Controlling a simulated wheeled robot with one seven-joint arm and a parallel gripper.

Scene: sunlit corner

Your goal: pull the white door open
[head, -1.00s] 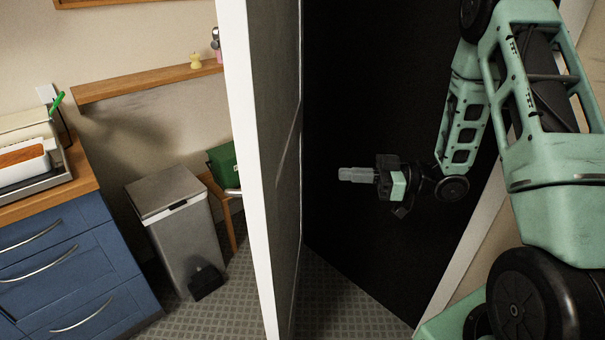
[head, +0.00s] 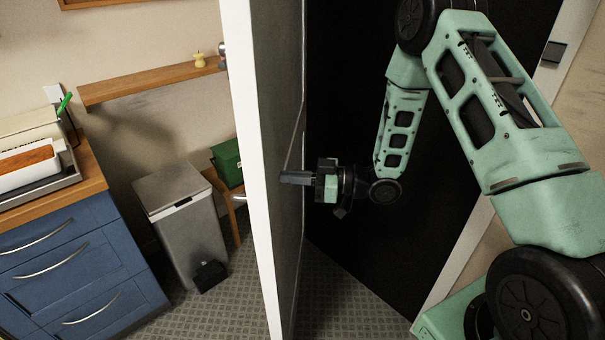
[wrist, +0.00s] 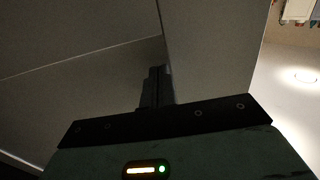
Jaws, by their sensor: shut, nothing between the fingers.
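The white door (head: 258,150) stands ajar, its pale edge toward me and its shaded face on the right. A silver handle (head: 239,197) shows at the left of its edge, partly hidden. My gripper (head: 284,178) is in the dark opening to the right of the edge, its shut, empty fingers pointing left at the shaded face. They look touching or very close; I cannot tell which. In the wrist view the closed fingers (wrist: 155,90) lie in front of plain panel surfaces, with no handle in sight.
A grey pedal bin (head: 185,220), a green box (head: 227,163) on a wooden seat, and a blue drawer cabinet (head: 75,265) stand left of the door. A wooden shelf (head: 150,83) is on the wall. The doorway behind my arm is dark.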

